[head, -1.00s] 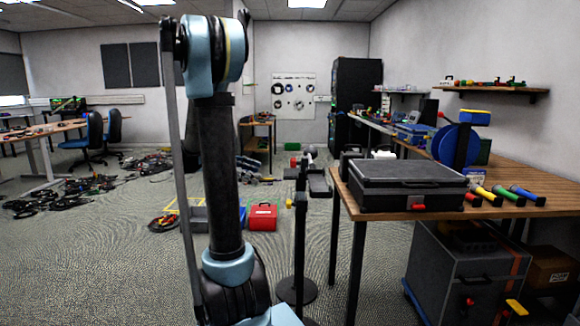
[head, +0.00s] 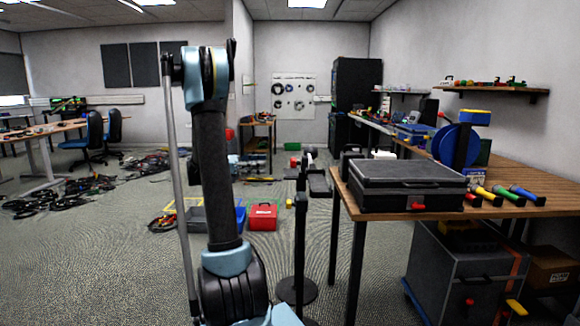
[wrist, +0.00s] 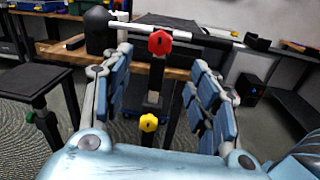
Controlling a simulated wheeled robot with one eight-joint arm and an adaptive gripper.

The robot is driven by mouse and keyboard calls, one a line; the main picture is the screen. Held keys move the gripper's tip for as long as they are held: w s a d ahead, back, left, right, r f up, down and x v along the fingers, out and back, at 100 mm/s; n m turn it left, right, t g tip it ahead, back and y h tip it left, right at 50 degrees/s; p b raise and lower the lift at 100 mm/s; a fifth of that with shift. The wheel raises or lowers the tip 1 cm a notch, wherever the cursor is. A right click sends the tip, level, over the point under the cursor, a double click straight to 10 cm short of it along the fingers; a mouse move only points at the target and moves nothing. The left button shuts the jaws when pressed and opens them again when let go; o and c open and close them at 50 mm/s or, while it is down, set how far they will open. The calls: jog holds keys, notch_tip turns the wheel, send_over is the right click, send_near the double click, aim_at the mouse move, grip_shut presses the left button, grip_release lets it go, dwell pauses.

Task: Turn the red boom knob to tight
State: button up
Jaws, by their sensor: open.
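The red knob (wrist: 159,42) is lobed and sits at the top of a black upright stand (wrist: 153,85), by a pale horizontal boom bar (wrist: 190,34). A yellow knob (wrist: 149,123) is lower on the same stand. My gripper (wrist: 157,75) is open and empty, with one blue-padded finger on each side of the stand in the picture. The red knob appears beyond the fingertips, apart from them. The stand (head: 300,240) also shows in the head view, right of my arm. My gripper cannot be made out there. The knob's tightness cannot be told.
A wooden table (head: 345,190) with a black case (head: 410,186) stands close right of the stand. A red toolbox (head: 263,216) lies on the floor behind. Loose cables (head: 60,195) lie on the floor at left. Carpet in the left foreground is clear.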

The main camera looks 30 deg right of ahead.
aim_at(292, 163)
jog(key=x, duration=1.3)
jog(key=c, duration=1.1)
